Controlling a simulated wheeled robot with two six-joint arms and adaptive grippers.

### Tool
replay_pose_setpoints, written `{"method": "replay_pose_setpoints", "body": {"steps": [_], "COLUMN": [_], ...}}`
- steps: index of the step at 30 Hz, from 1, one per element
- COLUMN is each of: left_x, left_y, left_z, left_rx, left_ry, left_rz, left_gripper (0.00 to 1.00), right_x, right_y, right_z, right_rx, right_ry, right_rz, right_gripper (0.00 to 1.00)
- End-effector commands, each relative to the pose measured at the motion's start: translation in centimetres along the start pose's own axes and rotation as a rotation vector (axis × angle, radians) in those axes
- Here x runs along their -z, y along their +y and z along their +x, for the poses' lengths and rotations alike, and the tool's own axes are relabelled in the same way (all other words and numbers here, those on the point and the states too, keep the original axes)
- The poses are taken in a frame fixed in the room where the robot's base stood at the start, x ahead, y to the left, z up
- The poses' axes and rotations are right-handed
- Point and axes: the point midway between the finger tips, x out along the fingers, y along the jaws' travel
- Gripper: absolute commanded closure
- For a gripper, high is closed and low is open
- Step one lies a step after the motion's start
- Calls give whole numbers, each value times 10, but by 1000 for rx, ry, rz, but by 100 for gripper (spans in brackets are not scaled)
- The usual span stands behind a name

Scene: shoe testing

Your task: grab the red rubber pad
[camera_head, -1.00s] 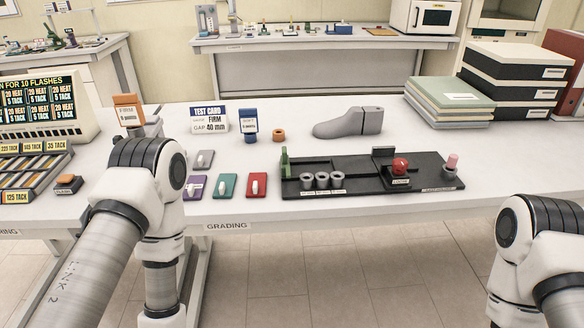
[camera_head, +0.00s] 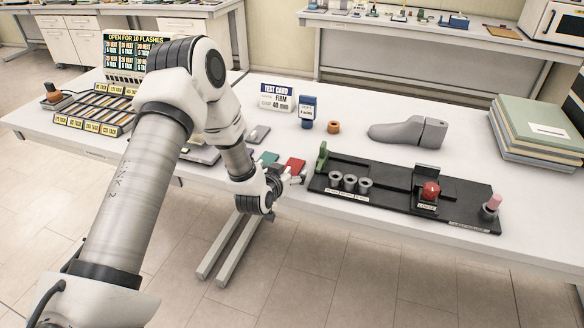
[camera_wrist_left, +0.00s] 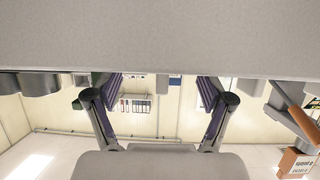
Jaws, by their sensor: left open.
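The red rubber pad (camera_head: 295,166) lies flat near the front edge of the table, left of the black tray, with a small pale piece showing beside it. My left gripper (camera_head: 296,179) is low at the table edge, just in front of the pad, and partly overlaps it. In the left wrist view its two fingers (camera_wrist_left: 162,88) are spread wide with nothing between them. I cannot make out the red pad in that view. The green pad (camera_head: 268,158) lies just left of the red one, partly behind my wrist. My right gripper is out of view.
A black tray (camera_head: 400,200) with a green post (camera_head: 322,158), grey cylinders and a red knob stands close right of the gripper. A grey pad (camera_head: 257,134) lies behind. A grey shoe last (camera_head: 408,132) and a test card (camera_head: 276,97) stand further back.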

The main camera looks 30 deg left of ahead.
Motion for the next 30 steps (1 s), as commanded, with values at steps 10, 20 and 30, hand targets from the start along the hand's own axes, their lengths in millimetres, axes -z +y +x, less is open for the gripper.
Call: {"method": "replay_pose_setpoints", "body": {"steps": [10, 20, 30], "left_x": [-1, -1, 23], "left_y": [0, 0, 0], "left_z": [0, 0, -9], "left_rx": [0, 0, 0], "left_ry": [-1, -2, 2], "left_rz": [-1, -1, -3], "left_gripper": [79, 84, 84], "right_x": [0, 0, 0], "right_y": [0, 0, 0], "right_z": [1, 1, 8], "right_rx": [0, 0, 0], "right_ry": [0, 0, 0], "right_rz": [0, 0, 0], "right_gripper": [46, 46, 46]}}
